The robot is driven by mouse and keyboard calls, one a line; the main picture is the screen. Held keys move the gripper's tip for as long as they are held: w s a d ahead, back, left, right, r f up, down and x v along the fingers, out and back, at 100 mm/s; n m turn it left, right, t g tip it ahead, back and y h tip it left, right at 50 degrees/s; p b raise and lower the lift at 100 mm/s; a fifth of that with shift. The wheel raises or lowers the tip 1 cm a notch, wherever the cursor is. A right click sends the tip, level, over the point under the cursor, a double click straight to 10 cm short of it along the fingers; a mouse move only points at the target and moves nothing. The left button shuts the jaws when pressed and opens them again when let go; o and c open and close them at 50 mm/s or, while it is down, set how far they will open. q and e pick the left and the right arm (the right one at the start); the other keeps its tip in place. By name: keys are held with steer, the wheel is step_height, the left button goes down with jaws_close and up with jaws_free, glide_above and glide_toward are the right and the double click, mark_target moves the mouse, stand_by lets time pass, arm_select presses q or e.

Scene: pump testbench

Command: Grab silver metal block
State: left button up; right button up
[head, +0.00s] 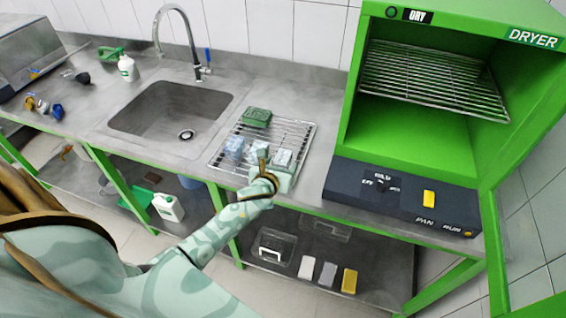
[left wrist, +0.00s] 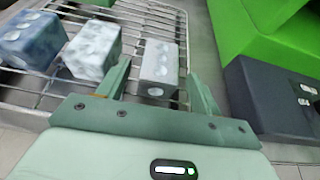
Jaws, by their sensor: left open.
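A silver-grey metal block (head: 284,157) stands on the wire rack at its right side. In the left wrist view the silver block (left wrist: 159,60) shows round marks on its faces and lies ahead of and between my fingers. My left gripper (head: 272,162) is open and empty, close over the near right part of the rack; its two fingers (left wrist: 159,72) show apart in the wrist view. Whether they touch the block cannot be told. My right gripper is not in view.
A whitish block (left wrist: 92,50) and a blue block (left wrist: 32,42) stand left of the silver one on the rack (head: 300,127), with a green block (head: 257,117) behind. The open green dryer (head: 410,135) is at right, the sink (head: 170,110) at left.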

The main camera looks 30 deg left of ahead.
mark_target(285, 156)
arm_select(q)
steer(key=x, duration=0.1)
steer(key=b+x, duration=0.1)
steer(key=x, duration=0.3)
steer(key=shift+w+a+r, duration=0.15)
steer(key=shift+r, duration=0.25)
steer(key=shift+c, duration=0.3)
steer(key=c, duration=1.1)
steer(key=shift+c, duration=0.4)
steer(key=shift+r, duration=0.15)
